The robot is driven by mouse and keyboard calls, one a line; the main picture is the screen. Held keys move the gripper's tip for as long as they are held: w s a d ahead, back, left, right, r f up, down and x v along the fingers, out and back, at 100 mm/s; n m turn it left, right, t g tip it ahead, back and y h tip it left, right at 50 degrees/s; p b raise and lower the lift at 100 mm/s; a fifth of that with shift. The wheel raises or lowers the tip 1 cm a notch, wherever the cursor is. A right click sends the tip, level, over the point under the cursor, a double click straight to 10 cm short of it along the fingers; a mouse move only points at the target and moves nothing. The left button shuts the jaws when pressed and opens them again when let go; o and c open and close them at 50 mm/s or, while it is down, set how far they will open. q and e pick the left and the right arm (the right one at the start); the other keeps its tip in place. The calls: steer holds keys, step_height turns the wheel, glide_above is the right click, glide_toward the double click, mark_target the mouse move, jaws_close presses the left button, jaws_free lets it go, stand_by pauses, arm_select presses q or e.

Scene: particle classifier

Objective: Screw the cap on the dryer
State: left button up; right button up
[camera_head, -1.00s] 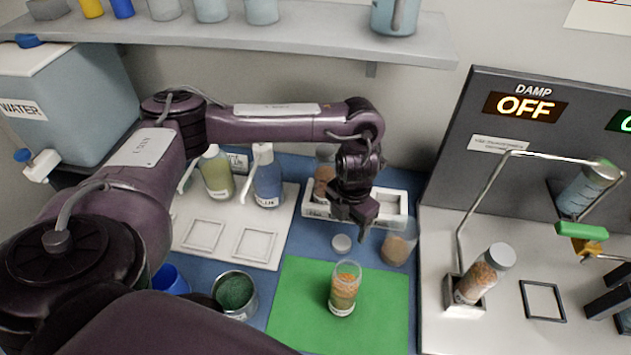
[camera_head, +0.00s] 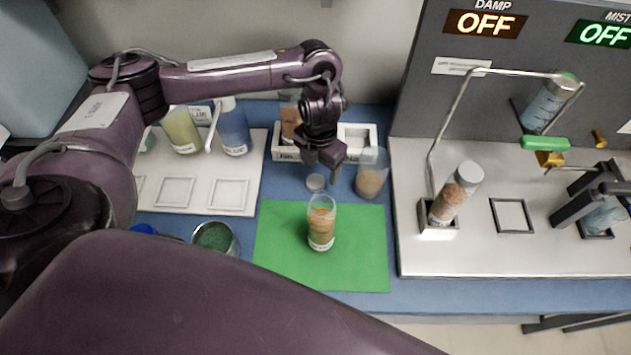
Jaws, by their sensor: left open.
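A small grey cap (camera_head: 315,182) lies flat on the blue table, just behind the green mat. An open clear jar (camera_head: 321,225) with orange and greenish particles and a label stands upright on the mat; no lid is on it. My left gripper (camera_head: 325,160) points down, open and empty, behind and slightly right of the cap, apart from it as far as I can tell. A second jar (camera_head: 452,195) with a grey lid leans tilted in a metal holder at the right. I cannot read which vessel is called the dryer. My right gripper is not in view.
A clear beaker (camera_head: 371,174) of tan particles stands right of the left gripper. A white rack (camera_head: 357,138) is behind it.

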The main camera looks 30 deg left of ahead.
mark_target(316, 180)
arm_select(q)
steer(key=f, duration=0.1)
steer(key=f+b, duration=0.1)
steer(key=f, duration=0.1)
steer(key=a+f, duration=0.1)
steer(key=f, duration=0.1)
steer(key=shift+f, duration=0.1)
steer(key=shift+d, duration=0.1)
steer(key=c, duration=1.1)
